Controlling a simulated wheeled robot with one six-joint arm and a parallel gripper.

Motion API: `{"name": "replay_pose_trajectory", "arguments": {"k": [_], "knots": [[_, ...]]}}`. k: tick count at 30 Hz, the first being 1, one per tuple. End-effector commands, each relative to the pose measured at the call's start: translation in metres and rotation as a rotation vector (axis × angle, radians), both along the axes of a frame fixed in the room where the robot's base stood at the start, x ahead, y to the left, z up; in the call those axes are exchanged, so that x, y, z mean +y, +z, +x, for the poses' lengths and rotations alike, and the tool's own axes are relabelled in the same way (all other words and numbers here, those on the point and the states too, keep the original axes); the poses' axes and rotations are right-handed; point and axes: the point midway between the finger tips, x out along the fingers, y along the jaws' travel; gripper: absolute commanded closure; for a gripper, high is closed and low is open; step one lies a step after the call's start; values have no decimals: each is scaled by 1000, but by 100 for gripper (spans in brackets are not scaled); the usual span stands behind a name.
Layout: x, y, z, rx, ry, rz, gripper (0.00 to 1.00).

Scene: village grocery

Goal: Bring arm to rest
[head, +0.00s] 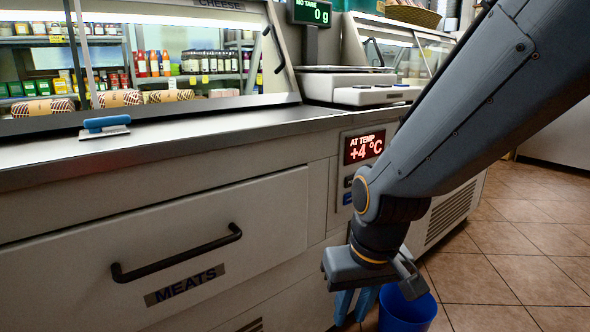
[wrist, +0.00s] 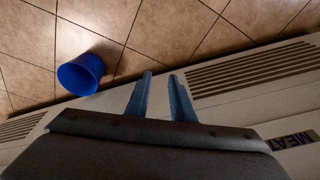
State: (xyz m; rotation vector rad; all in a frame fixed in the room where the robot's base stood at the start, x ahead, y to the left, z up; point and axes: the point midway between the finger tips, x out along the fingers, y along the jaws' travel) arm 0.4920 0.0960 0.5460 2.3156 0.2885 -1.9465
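My arm reaches down from the upper right in the head view. My gripper (head: 355,305) hangs in front of the counter, below the temperature display, with its blue fingers pointing down. In the wrist view, the two fingers of my gripper (wrist: 160,95) stand a little apart with nothing between them. The gripper is open and empty. It is near the counter front and touches nothing that I can see.
The counter has a MEATS drawer (head: 190,255) with a black handle (head: 178,257). A blue bucket (head: 408,312) stands on the tiled floor, also in the wrist view (wrist: 80,74). A blue-handled tool (head: 106,125) lies on the counter top (head: 200,132). A scale (head: 345,85) stands behind. Floor at right is clear.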

Motion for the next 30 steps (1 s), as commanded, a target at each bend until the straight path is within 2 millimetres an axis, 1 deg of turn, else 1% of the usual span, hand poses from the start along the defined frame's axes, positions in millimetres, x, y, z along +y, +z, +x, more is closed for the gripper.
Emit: {"name": "replay_pose_trajectory", "arguments": {"k": [1,4,6,12,18,23,30], "knots": [[18,7,-10,7,46,8,78],[46,18,-32,30,122,20,78],[60,24,-46,46,164,27,78],[86,37,-78,78,254,39,78],[104,47,-105,104,328,47,78],[114,55,-125,124,380,52,78],[103,73,-118,123,334,43,78]]}}
